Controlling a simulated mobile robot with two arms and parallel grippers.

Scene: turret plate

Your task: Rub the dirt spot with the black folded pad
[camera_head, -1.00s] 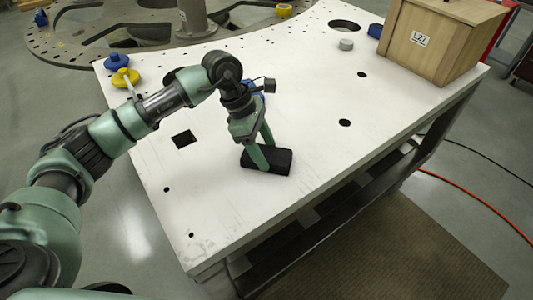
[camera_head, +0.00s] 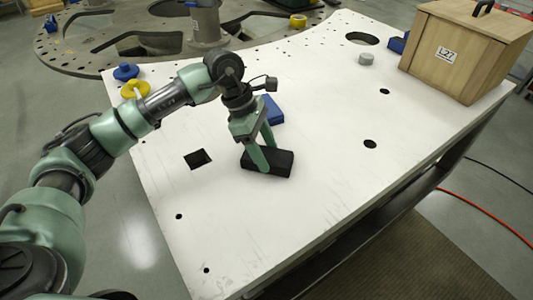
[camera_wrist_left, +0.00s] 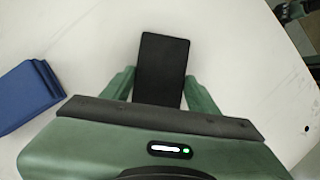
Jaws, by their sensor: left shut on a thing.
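The black folded pad (camera_head: 282,164) is held between the fingers of my left gripper (camera_head: 267,157), at or just above the white table top (camera_head: 320,185); I cannot tell whether it touches. In the left wrist view the pad (camera_wrist_left: 160,68) lies between the two green fingers, its far end sticking out beyond them. I cannot make out a distinct dirt spot; only faint grey scuffs show on the table's near part. Table under the pad is hidden. My right gripper is not in view.
A blue folded pad (camera_head: 271,110) lies just behind my left gripper. A square hole (camera_head: 197,159) and several round holes cut the table. Blue (camera_head: 125,72) and yellow (camera_head: 134,89) knobs, a grey cylinder (camera_head: 366,59) and a wooden box (camera_head: 462,52) stand farther off.

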